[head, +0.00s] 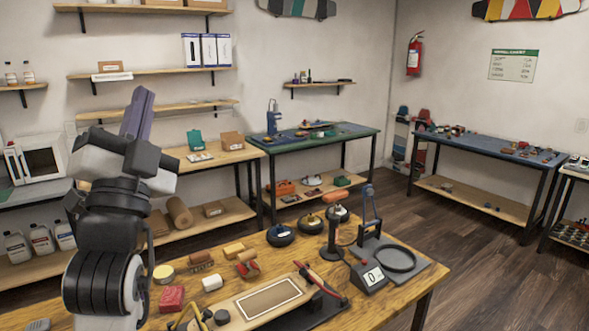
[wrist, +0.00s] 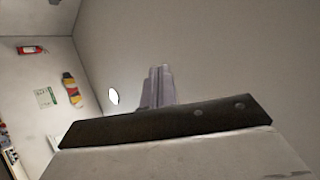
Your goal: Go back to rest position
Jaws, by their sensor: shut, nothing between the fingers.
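My gripper (head: 138,105) is raised at the left in the head view, pointing up in front of the wall and shelves. It is shut and empty. My arm rises at the left side of the wooden workbench (head: 413,277), and the fingers are well above the bench top and touch nothing.
Shelves (head: 150,72) hang behind my gripper. A green-topped bench (head: 352,131) and a blue-topped bench (head: 478,147) stand farther back. Dark floor at right is clear.

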